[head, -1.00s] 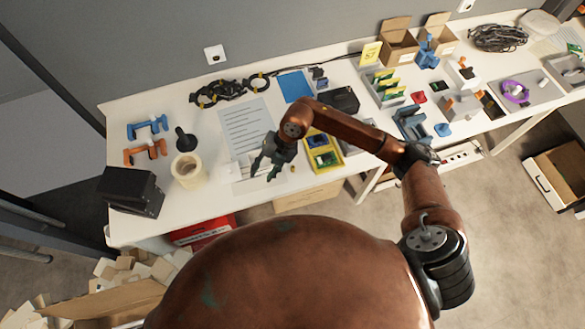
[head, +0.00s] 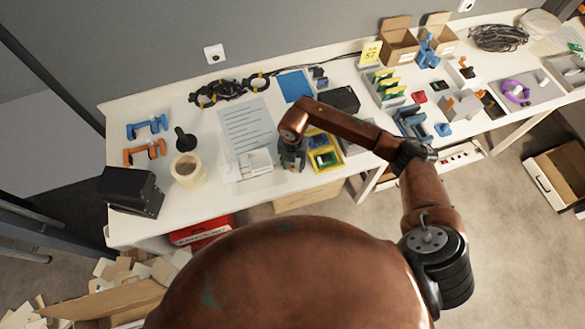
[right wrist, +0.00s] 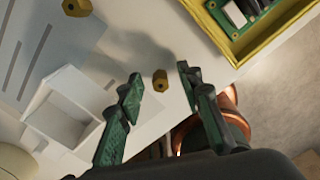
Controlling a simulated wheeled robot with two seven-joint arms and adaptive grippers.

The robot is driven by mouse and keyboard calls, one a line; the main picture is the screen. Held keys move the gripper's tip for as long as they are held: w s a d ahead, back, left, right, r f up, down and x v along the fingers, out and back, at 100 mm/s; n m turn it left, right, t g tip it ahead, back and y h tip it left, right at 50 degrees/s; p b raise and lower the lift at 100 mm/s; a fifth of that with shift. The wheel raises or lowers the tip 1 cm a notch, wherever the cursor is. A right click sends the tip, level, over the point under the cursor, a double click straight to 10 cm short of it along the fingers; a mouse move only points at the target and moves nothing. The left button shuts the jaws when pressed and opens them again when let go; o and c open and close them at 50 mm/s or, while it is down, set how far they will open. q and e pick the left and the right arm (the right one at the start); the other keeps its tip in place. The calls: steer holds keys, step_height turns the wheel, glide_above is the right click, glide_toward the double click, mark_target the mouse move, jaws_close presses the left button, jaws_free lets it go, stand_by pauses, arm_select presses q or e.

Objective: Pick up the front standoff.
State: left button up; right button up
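A small brass hex standoff (right wrist: 160,81) stands on the white table near its front edge, between the open fingers of my right gripper (right wrist: 159,73). Clear gaps show on both sides of it, and neither finger appears to touch it. A second brass standoff (right wrist: 77,7) is farther back on the table, at the top of the right wrist view. In the head view my right gripper (head: 291,162) points down over the table and hides the front standoff. My left gripper is not in view.
A white open box (right wrist: 66,112) lies left of the right gripper on a pale sheet. A yellow tray (head: 313,168) with green boards is close on the right. A tape roll (head: 187,171) and black box (head: 129,190) stand farther left.

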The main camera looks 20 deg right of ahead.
steer(key=shift+f, duration=0.1)
steer(key=shift+c, duration=0.3)
jaws_close()
